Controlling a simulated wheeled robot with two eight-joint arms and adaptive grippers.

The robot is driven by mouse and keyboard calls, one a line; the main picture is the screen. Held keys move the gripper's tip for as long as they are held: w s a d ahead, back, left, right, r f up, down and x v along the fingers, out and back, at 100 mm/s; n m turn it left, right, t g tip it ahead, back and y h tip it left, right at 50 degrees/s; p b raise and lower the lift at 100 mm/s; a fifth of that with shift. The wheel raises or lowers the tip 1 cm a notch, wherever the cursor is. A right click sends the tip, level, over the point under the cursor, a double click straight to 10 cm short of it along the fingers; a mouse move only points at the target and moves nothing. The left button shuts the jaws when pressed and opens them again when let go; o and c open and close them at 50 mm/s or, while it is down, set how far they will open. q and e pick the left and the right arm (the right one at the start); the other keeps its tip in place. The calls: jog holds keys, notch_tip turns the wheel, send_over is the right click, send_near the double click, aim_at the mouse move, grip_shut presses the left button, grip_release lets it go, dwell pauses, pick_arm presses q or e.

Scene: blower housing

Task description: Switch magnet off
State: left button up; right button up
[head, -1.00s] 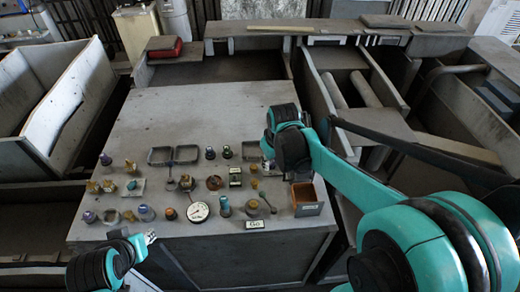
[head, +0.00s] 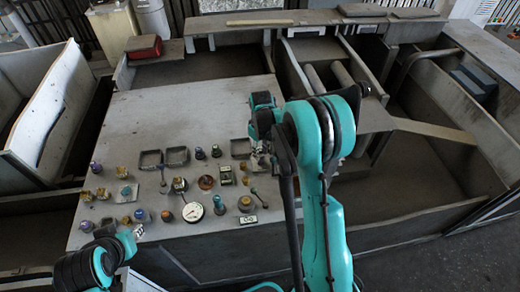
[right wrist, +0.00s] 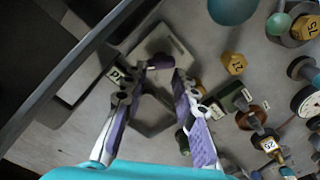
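My right gripper (head: 262,158) is low over the right part of the console top (head: 165,110). In the right wrist view the gripper (right wrist: 158,76) is open, with purple-padded fingers apart. A pale square frame or plate (right wrist: 176,48) lies below and between the fingers, with a small dark knob (right wrist: 160,62) near the fingertips. Whether a finger touches either cannot be told. No label naming the magnet can be read, so I cannot tell which control is its switch. My left gripper (head: 133,234) is at the console's near left edge; its fingers are too small to judge.
Several knobs and levers stand around a round white gauge (head: 193,212). Two dark square frames (head: 164,158) lie behind them. A small white label (head: 238,221) is at the front edge. My right arm hides the console's right edge. The console's back is clear.

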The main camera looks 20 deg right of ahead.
aim_at(261, 159)
notch_tip(261, 159, down, 2)
jog(key=shift+s+f+b, duration=0.15)
jog(key=shift+f+b, duration=0.1)
jog(key=shift+b, duration=0.5)
jog(key=shift+s+m, duration=0.15)
jog(key=shift+m, duration=0.15)
jog(key=shift+a+r+m+p, duration=0.1)
jog(key=shift+r+m+p, duration=0.05)
jog(key=shift+m+p, duration=0.55)
jog(key=m, duration=0.2)
jog(key=m+p, duration=0.1)
jog(key=shift+w+m, duration=0.2)
jog(key=shift+m, duration=0.2)
jog(key=shift+f+m, duration=0.25)
jog(key=shift+m, duration=0.55)
jog(key=shift+f+m+b, duration=0.2)
jog(key=shift+m+b, duration=0.4)
jog(key=shift+m, duration=0.3)
jog(key=m+b, duration=0.1)
jog(key=m, duration=0.3)
jog(key=shift+r, duration=0.1)
pick_arm(q)
jog(key=shift+s+f+b, duration=0.1)
jog(key=shift+f+b, duration=0.7)
jog(key=shift+f, duration=0.6)
pick_arm(e)
jog(key=shift+f+m, duration=0.4)
jog(key=shift+f, duration=0.2)
jog(key=shift+c, duration=0.3)
